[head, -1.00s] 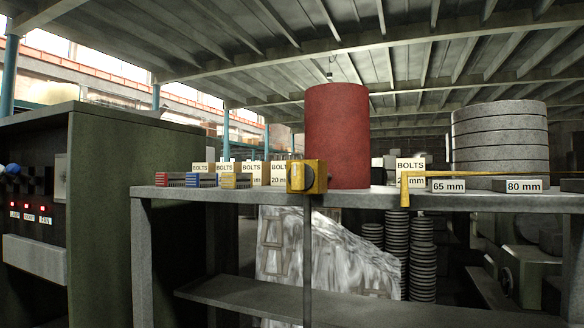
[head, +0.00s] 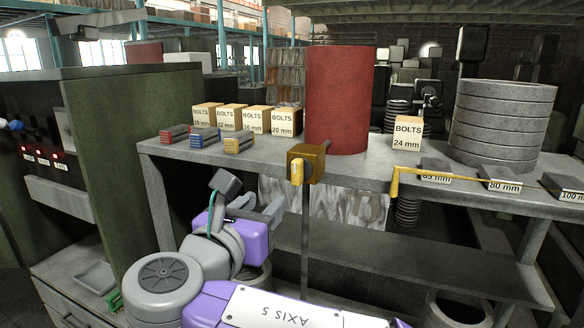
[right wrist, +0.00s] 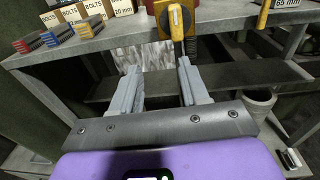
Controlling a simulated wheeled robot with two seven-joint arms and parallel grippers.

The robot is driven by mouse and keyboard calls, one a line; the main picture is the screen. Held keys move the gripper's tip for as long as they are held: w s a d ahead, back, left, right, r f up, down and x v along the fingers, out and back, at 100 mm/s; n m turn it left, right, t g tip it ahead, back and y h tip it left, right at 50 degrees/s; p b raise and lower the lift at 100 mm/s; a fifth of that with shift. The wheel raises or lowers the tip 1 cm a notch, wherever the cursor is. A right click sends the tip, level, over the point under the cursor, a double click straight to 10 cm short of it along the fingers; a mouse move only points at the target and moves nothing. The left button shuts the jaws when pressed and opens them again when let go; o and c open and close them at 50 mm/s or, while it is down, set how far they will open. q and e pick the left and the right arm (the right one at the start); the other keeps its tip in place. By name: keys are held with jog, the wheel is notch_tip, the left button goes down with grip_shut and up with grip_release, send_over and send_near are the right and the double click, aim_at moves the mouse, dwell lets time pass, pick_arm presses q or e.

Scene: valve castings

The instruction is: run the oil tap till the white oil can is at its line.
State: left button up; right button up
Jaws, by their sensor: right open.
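The oil tap (head: 306,164) is a yellow-brown block at the bench's front edge, in front of the red drum (head: 338,100). Its yellow lever (head: 297,172) points down, and a thin dark pipe runs down below the block. The tap also shows at the top of the right wrist view (right wrist: 178,20). My right gripper (head: 272,210) is below and left of the tap, apart from it. In the right wrist view its two grey fingers (right wrist: 159,68) are spread with nothing between them. I cannot make out a white oil can. My left gripper is out of view.
The bench top (head: 265,150) holds bolt boxes (head: 283,121), small coloured blocks, a stack of grey rings (head: 500,125) and size-marked blocks. Grey bins (head: 455,308) stand below. A dark green cabinet (head: 120,150) is at left.

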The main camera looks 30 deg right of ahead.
aim_at(295, 172)
jog(key=shift+m+h, duration=0.4)
jog(key=shift+h, duration=0.2)
jog(key=d+r, duration=0.1)
jog(key=d, duration=0.1)
jog(key=w+d+r, duration=0.1)
jog(key=d, duration=0.1)
jog(key=d+r, duration=0.1)
jog(key=d, duration=0.1)
jog(key=shift+w, duration=0.4)
jog(key=shift+w+d, duration=0.45)
jog(key=shift+w, duration=0.05)
jog(key=shift+p, duration=0.3)
grip_shut()
